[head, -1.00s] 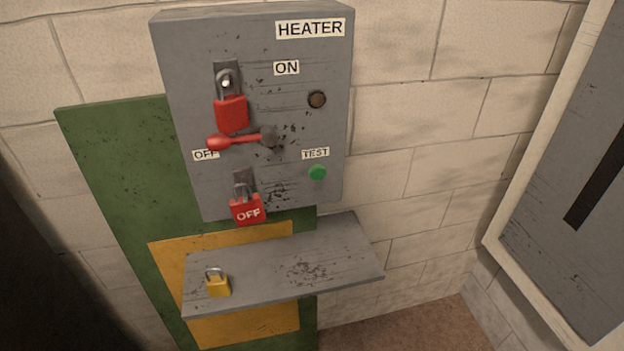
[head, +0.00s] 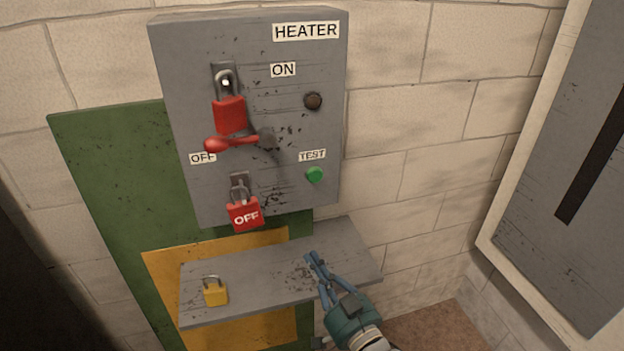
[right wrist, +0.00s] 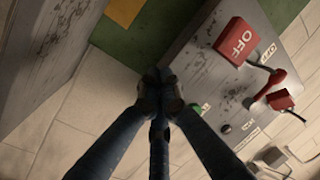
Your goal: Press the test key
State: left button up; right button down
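The green test key (head: 315,175) is a round button under the TEST label (head: 312,155), at the lower right of the grey HEATER box (head: 285,110). My right gripper (head: 312,258) is in front of the shelf, below the key and apart from it in the picture. Its fingers come together at the tips, with nothing seen between them. In the right wrist view the fingertips (right wrist: 160,92) meet, and the green key (right wrist: 204,107) shows just beyond the right finger, partly hidden. My left gripper is not in view.
The box carries a red handle (head: 232,143) pointing left at OFF, an upper red padlock (head: 230,115), a lower red OFF padlock (head: 246,215) and a dark round lamp (head: 313,101). A grey shelf (head: 235,290) juts out below, with a yellow padlock (head: 215,293) on it.

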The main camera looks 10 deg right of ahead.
aim_at(315, 175)
jog(key=s+d+r+m+t, duration=0.1)
jog(key=d+r+m+t, duration=0.1)
jog(key=r+t, duration=0.2)
jog(key=s+d+r+m+t, duration=0.1)
jog(key=r+t, duration=0.3)
jog(key=r, duration=0.7)
jog(key=shift+s+d+m+t+h, duration=0.35)
jog(key=shift+m+t+h, duration=0.05)
jog(key=shift+m, duration=0.2)
jog(key=w+b, duration=0.4)
jog(key=w, duration=0.5)
jog(key=shift+a, duration=0.15)
jog(key=shift+w, duration=0.35)
